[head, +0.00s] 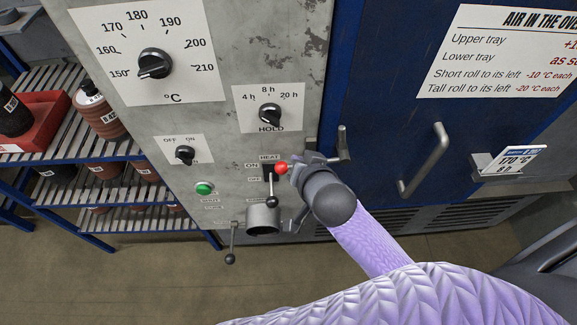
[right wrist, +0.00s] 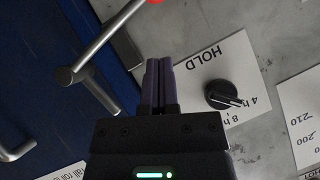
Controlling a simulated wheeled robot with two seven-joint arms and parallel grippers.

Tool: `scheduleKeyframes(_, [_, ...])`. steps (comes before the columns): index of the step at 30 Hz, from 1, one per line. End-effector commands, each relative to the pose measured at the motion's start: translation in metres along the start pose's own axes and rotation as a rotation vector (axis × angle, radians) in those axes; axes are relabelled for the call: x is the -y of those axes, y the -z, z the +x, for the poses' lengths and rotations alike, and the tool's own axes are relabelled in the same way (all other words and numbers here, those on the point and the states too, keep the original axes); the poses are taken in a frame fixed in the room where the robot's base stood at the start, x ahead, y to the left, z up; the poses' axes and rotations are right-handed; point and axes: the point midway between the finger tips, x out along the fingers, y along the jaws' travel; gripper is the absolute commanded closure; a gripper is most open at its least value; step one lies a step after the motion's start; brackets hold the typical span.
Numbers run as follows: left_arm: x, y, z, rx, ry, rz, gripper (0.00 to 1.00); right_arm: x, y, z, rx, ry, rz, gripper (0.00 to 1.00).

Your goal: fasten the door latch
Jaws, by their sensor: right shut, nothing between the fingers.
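The blue oven door (head: 385,70) lies flat along the grey control panel's edge; I cannot tell whether it is fully shut. At that edge is a grey metal latch lever (head: 343,142); in the right wrist view its bar (right wrist: 103,38) runs diagonally toward a red ball (right wrist: 152,1). The red ball (head: 281,168) shows left of my right gripper in the head view and seems to be the lever's end. My right gripper (head: 302,172) is in front of the latch and hides its middle. Its fingers (right wrist: 158,68) are together and empty. My left gripper is out of view.
The door's grey pull handle (head: 425,160) and a small card holder (head: 500,165) stick out to the right. Shelves (head: 130,152) stand left.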

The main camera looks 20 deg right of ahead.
Motion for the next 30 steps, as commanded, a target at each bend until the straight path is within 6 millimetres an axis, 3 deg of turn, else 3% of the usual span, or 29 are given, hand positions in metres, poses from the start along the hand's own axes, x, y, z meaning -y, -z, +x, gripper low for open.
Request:
scheduleKeyframes(3, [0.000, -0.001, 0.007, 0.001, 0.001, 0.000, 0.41, -0.001, -0.003, 0.025, 0.001, -0.001, -0.001, 1.00])
scheduleKeyframes(9, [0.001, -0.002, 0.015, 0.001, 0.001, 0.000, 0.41, -0.001, -0.025, 0.043, 0.002, 0.000, 0.000, 1.00])
scheduleKeyframes(24, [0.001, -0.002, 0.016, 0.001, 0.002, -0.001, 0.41, -0.001, -0.029, 0.047, 0.001, -0.001, -0.002, 1.00])
scheduleKeyframes(30, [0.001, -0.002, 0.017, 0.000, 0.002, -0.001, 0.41, -0.013, -0.028, 0.051, 0.001, -0.029, -0.039, 1.00])
